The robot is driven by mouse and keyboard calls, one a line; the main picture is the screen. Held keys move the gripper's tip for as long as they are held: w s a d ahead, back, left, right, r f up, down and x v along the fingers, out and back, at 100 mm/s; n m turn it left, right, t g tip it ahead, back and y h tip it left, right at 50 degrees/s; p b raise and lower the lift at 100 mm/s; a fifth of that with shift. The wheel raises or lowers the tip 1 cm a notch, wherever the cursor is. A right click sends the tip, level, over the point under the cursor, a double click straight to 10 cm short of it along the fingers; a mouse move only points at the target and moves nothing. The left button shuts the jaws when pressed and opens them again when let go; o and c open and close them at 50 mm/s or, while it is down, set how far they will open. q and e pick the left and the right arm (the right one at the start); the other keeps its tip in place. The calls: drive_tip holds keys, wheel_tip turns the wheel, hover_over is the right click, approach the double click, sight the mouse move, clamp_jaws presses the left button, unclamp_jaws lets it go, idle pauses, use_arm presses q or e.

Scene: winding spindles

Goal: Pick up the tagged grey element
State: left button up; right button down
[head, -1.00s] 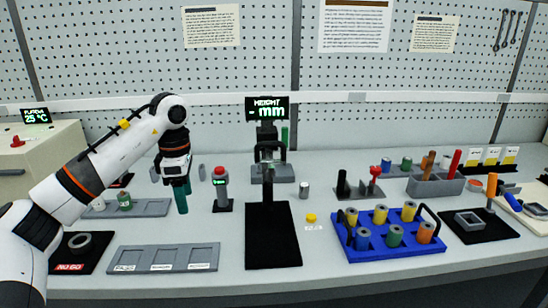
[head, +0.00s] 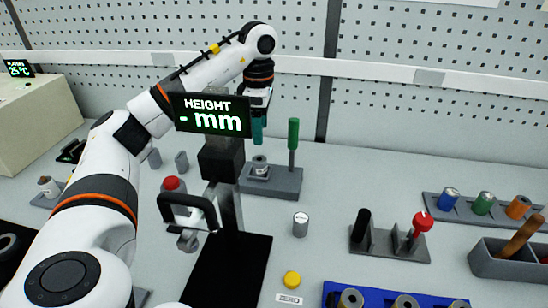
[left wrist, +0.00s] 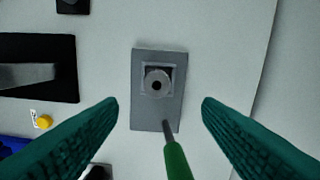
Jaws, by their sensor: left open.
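A grey cylindrical element (head: 259,165) sits in a square recess of a grey fixture (head: 284,182) behind the height gauge. In the left wrist view the element (left wrist: 157,82) shows from above, with a dark hole in its top. I cannot make out a tag on it. My left gripper (head: 258,138) is above the fixture, open and empty, its teal fingers (left wrist: 160,118) spread to either side, apart from the element. Another grey cylinder (head: 300,224) with a pale, marked top stands alone on the table. My right gripper is not in view.
A green-handled tool (head: 293,140) stands upright on the fixture, and shows low between my fingers (left wrist: 178,160). The height gauge display (head: 211,115) stands in front of the fixture. A yellow button (head: 292,279) and a black-post stand (head: 362,230) are nearer.

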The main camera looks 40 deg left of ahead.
sight(259, 163)
use_arm(q)
drive_tip(key=f, duration=0.2)
drive_tip(key=s+f, duration=0.1)
drive_tip(key=f, duration=0.2)
drive_tip(key=shift+f, duration=0.1)
drive_tip(key=shift+w+f, duration=0.2)
drive_tip(key=shift+f, duration=0.45)
drive_tip(key=shift+a+f+p, duration=0.1)
drive_tip(key=shift+f+p, duration=0.3)
drive_tip(key=shift+f, duration=1.9)
drive_tip(key=c, duration=1.1)
